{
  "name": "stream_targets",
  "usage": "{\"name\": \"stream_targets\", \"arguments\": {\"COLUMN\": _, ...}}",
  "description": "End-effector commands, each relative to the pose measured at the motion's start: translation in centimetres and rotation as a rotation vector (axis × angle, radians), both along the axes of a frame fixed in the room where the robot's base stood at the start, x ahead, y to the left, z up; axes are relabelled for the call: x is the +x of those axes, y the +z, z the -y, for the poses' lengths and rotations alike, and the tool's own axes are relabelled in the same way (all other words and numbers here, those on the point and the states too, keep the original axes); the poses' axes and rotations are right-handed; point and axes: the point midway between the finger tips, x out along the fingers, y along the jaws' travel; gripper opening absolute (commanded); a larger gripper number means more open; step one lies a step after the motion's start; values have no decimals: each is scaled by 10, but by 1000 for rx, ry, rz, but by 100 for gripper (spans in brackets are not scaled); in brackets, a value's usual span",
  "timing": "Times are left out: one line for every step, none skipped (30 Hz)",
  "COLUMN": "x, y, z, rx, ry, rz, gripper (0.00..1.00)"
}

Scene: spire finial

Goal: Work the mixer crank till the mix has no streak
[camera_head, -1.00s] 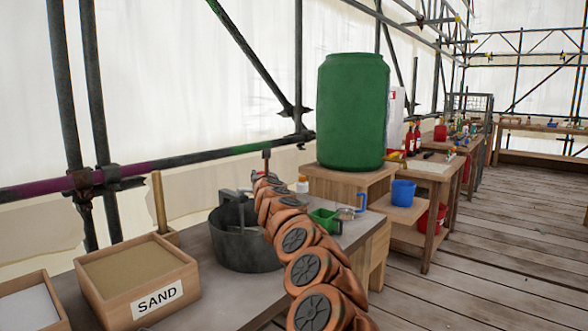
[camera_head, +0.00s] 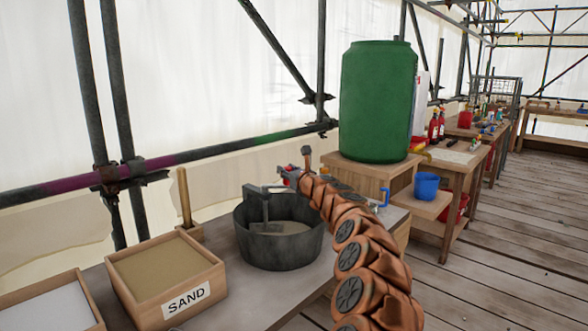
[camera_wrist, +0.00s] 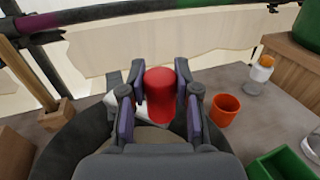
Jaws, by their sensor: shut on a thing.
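The mixer is a dark round tub (camera_head: 279,246) on the bench, with a grey crank bar (camera_head: 262,190) over its rim. A pale grey-beige mix (camera_head: 280,228) shows inside; I cannot make out streaks at this size. My gripper (camera_head: 290,175) is at the crank's end, above the tub's far rim. In the wrist view my gripper (camera_wrist: 160,105) has its fingers on both sides of the red crank handle (camera_wrist: 161,92) and is shut on it. The mix shows only partly below the handle there, mostly hidden by the gripper.
A wooden box of sand (camera_head: 165,277) and a box of white powder (camera_head: 45,307) stand left of the tub. An orange cup (camera_wrist: 225,110), a small bottle (camera_wrist: 259,75) and a green container (camera_wrist: 283,165) are close by on the right. A green barrel (camera_head: 378,100) stands behind.

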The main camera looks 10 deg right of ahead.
Motion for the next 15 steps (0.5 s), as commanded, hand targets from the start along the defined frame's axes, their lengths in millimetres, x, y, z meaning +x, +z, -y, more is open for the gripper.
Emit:
{"name": "stream_targets", "arguments": {"x": 0, "y": 1, "z": -2, "rx": 0, "ry": 5, "rz": 0, "gripper": 0}}
{"name": "stream_targets", "arguments": {"x": 0, "y": 1, "z": -3, "rx": 0, "ry": 6, "rz": 1, "gripper": 0}}
{"name": "stream_targets", "arguments": {"x": 0, "y": 0, "z": -3, "rx": 0, "ry": 7, "rz": 1, "gripper": 0}}
{"name": "stream_targets", "arguments": {"x": 0, "y": 0, "z": -3, "rx": 0, "ry": 8, "rz": 1, "gripper": 0}}
{"name": "stream_targets", "arguments": {"x": 0, "y": 0, "z": -3, "rx": 0, "ry": 8, "rz": 1, "gripper": 0}}
{"name": "stream_targets", "arguments": {"x": 0, "y": 0, "z": -3, "rx": 0, "ry": 8, "rz": 1, "gripper": 0}}
{"name": "stream_targets", "arguments": {"x": 0, "y": 0, "z": -3, "rx": 0, "ry": 8, "rz": 1, "gripper": 0}}
{"name": "stream_targets", "arguments": {"x": 0, "y": 0, "z": -3, "rx": 0, "ry": 8, "rz": 1, "gripper": 0}}
{"name": "stream_targets", "arguments": {"x": 0, "y": 0, "z": -3, "rx": 0, "ry": 8, "rz": 1, "gripper": 0}}
{"name": "stream_targets", "arguments": {"x": 0, "y": 0, "z": -3, "rx": 0, "ry": 8, "rz": 1, "gripper": 0}}
{"name": "stream_targets", "arguments": {"x": 0, "y": 0, "z": -3, "rx": 0, "ry": 8, "rz": 1, "gripper": 0}}
{"name": "stream_targets", "arguments": {"x": 0, "y": 0, "z": -3, "rx": 0, "ry": 8, "rz": 1, "gripper": 32}}
{"name": "stream_targets", "arguments": {"x": 0, "y": 0, "z": -3, "rx": 0, "ry": 8, "rz": 1, "gripper": 35}}
{"name": "stream_targets", "arguments": {"x": 0, "y": 0, "z": -3, "rx": 0, "ry": 8, "rz": 1, "gripper": 38}}
{"name": "stream_targets", "arguments": {"x": 0, "y": 0, "z": -3, "rx": 0, "ry": 7, "rz": 1, "gripper": 43}}
